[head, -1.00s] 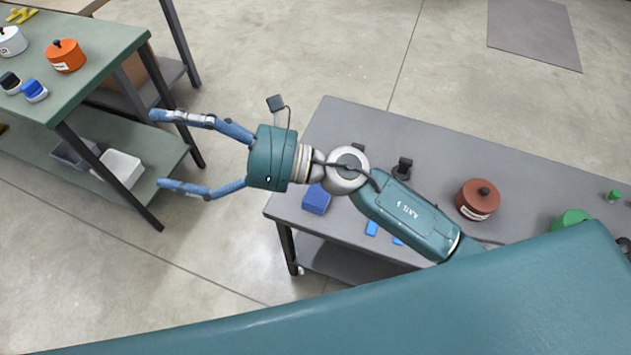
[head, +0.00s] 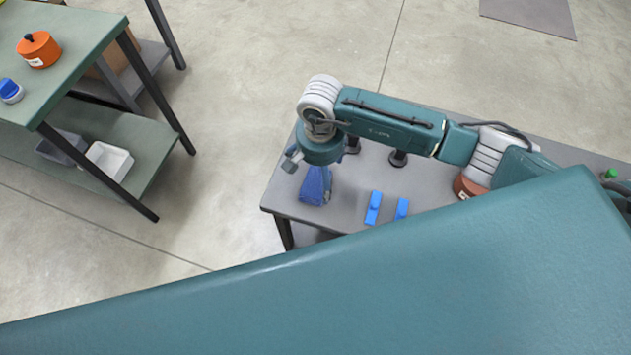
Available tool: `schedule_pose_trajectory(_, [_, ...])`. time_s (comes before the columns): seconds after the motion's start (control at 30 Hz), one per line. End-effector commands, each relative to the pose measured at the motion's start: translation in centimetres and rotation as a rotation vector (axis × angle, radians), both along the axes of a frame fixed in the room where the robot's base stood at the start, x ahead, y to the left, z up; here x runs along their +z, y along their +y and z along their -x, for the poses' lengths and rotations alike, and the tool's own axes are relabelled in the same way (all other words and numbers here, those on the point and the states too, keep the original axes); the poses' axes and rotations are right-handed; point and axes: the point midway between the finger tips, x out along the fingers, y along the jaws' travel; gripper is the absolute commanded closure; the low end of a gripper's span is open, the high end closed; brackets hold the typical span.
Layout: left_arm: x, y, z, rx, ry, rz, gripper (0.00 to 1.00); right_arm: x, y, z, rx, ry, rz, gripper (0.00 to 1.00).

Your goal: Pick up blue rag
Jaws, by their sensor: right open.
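The blue rag (head: 311,192) lies at the left end of the grey table, partly covered by my right gripper. My right gripper (head: 321,178) points down over the rag, its blue fingers close to the same colour as the cloth. It is open. I cannot tell whether the fingertips touch the rag. My left gripper is not in view.
Two small blue objects (head: 373,208) (head: 401,208) lie on the grey table (head: 345,215) right of the rag. Dark-topped items and a red-brown pot (head: 466,187) stand behind my arm. A green bench (head: 75,50) with an orange pot (head: 39,49) stands left, across open floor.

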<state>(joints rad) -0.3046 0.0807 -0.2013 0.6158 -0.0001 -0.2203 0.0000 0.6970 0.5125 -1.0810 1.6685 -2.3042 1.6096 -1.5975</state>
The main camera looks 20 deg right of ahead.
Motion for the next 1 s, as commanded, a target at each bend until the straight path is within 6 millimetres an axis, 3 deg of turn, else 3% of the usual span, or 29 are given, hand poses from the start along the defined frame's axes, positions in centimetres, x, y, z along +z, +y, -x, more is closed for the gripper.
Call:
schedule_pose_trajectory(0.17, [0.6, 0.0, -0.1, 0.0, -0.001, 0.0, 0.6, -1.2, -0.1, 0.1, -0.002, 0.003, -0.001, 0.05])
schedule_pose_trajectory(0.43, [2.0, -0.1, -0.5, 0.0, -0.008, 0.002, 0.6, -5.1, -0.4, -0.1, -0.001, 0.002, -0.004, 0.05])
schedule_pose_trajectory(0.73, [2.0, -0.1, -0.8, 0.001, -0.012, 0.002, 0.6, -5.8, -0.4, -0.2, 0.0, -0.001, -0.003, 0.05])
schedule_pose_trajectory(0.77, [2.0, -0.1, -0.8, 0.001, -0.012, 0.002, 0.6, -5.8, -0.4, -0.2, 0.0, -0.001, -0.003, 0.07])
schedule_pose_trajectory(0.9, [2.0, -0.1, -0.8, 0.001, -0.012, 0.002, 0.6, -5.8, -0.4, -0.2, 0.0, -0.001, -0.003, 0.35])
schedule_pose_trajectory(1.0, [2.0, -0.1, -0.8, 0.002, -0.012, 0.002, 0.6, -5.8, -0.4, -0.2, -0.001, -0.001, -0.003, 0.49])
